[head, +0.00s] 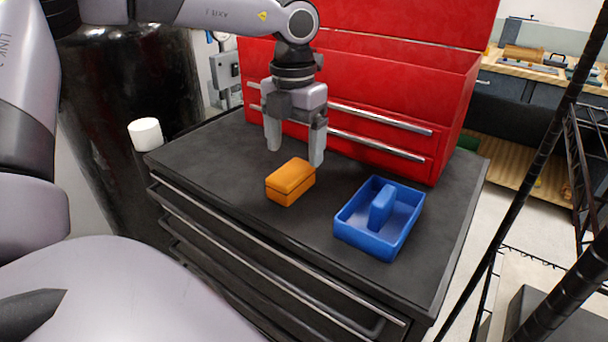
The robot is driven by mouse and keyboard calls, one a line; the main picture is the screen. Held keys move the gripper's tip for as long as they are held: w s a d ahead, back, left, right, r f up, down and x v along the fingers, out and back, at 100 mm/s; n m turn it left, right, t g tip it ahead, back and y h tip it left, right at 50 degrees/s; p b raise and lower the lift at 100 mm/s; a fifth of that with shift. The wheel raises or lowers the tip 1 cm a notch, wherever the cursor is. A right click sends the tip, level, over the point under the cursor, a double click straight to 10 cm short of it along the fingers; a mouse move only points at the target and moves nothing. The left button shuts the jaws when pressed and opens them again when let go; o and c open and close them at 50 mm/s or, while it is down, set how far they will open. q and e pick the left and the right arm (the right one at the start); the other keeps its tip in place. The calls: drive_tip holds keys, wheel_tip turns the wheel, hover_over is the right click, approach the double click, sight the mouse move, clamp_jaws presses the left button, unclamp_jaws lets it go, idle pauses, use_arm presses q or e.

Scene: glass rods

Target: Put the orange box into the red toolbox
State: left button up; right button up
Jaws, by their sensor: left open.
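An orange box (290,182) lies on the black top of a tool cabinet, left of the blue tray. My left gripper (294,151) is open and empty. It points down, just above and behind the orange box, with its fingers apart. A large red toolbox (390,90) stands at the back of the cabinet top, behind the gripper. Its front has drawers with silver handles, which look shut. My right gripper is not in view.
A blue tray (347,222) with a central handle sits right of the orange box on the black cabinet top (225,150). A white cylinder (146,134) is at the left, by a dark barrel. A wooden workbench (540,68) stands at the back right.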

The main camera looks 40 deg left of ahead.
sight(291, 171)
use_arm(q)
drive_tip(key=f, duration=0.4)
drive_tip(key=f+p, duration=0.1)
drive_tip(key=f, duration=0.2)
drive_tip(key=shift+s+a, duration=0.2)
drive_tip(key=shift+s, duration=0.15)
drive_tip(key=shift+r, duration=0.1)
drive_tip(key=c, duration=1.2)
wheel_tip(291, 171, up, 20)
